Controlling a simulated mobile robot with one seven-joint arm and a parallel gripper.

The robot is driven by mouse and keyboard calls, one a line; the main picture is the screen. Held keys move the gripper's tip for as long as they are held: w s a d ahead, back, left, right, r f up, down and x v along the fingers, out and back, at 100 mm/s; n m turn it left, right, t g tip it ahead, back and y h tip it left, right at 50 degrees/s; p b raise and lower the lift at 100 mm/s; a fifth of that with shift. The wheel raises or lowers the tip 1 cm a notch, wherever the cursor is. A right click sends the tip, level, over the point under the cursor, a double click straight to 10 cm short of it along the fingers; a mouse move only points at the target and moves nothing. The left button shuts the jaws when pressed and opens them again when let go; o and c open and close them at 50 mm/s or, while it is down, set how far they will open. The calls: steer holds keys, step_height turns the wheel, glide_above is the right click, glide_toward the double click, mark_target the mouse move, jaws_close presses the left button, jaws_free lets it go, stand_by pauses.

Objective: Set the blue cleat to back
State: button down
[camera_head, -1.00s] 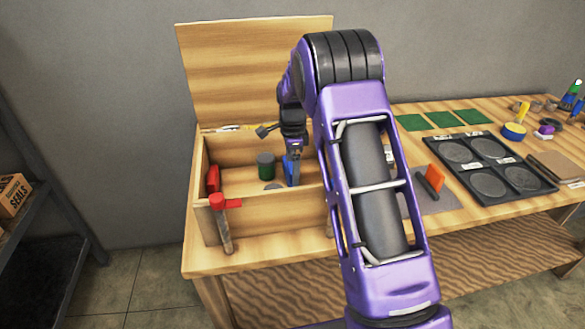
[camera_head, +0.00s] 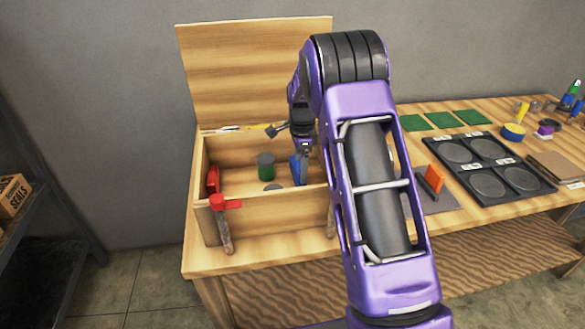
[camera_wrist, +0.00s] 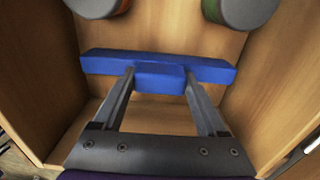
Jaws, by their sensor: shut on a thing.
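The blue cleat (camera_head: 298,168) is inside the open wooden box (camera_head: 252,207), towards its right end. In the wrist view the cleat (camera_wrist: 215,70) is a long blue bar with a raised middle block, lying crosswise between the box walls. My gripper (camera_wrist: 159,76) is shut on the middle block, with one dark finger at each side of it. In the head view my gripper (camera_head: 300,152) reaches down into the box above the cleat, and my arm hides part of the box's right side. I cannot tell whether the cleat touches a wall or the floor.
A green cylinder with a grey top (camera_head: 265,166) stands in the box left of the cleat. A red piece (camera_head: 212,178) is at the box's left wall. A red-handled clamp (camera_head: 225,203) sits on the front wall. The raised lid (camera_head: 250,70) stands behind.

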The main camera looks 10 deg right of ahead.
steer(key=d, duration=0.4)
steer(key=shift+d, duration=0.35)
jaws_free()
steer(key=shift+a, duration=0.1)
step_height(320, 180, up, 18)
steer(key=p, duration=0.1)
steer(key=shift+f+p, duration=0.25)
steer(key=shift+p, duration=0.1)
steer(key=shift+c, duration=0.2)
